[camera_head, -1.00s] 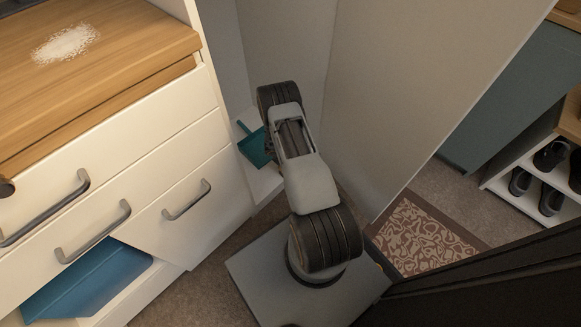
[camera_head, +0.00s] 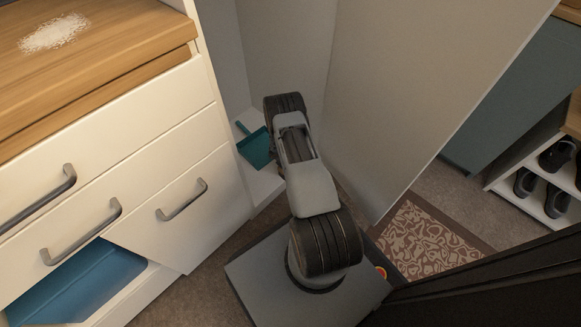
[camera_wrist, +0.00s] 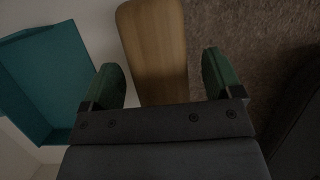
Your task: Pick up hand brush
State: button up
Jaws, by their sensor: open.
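In the wrist view, a long light-wood piece with rounded edges, which looks like the hand brush (camera_wrist: 152,28), reaches in from the top and passes between the fingers. My gripper (camera_wrist: 161,68) is open, with one green finger on each side of the wood and gaps to both. I cannot tell how far below the fingertips the wood lies. Its bristles are not visible. In the head view my arm hides the gripper and the brush.
A teal dustpan (camera_head: 256,149) lies on the white cabinet floor; it also shows left in the wrist view (camera_wrist: 42,78). White drawers (camera_head: 150,190) stand at left under a wooden counter (camera_head: 120,60). A tall pale panel (camera_head: 415,90) stands right of my arm. A patterned rug (camera_head: 425,240) lies beyond.

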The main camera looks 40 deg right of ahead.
jog(key=shift+f+b, duration=0.25)
jog(key=shift+b, duration=0.1)
dwell(0.5)
jog(key=c, duration=1.1)
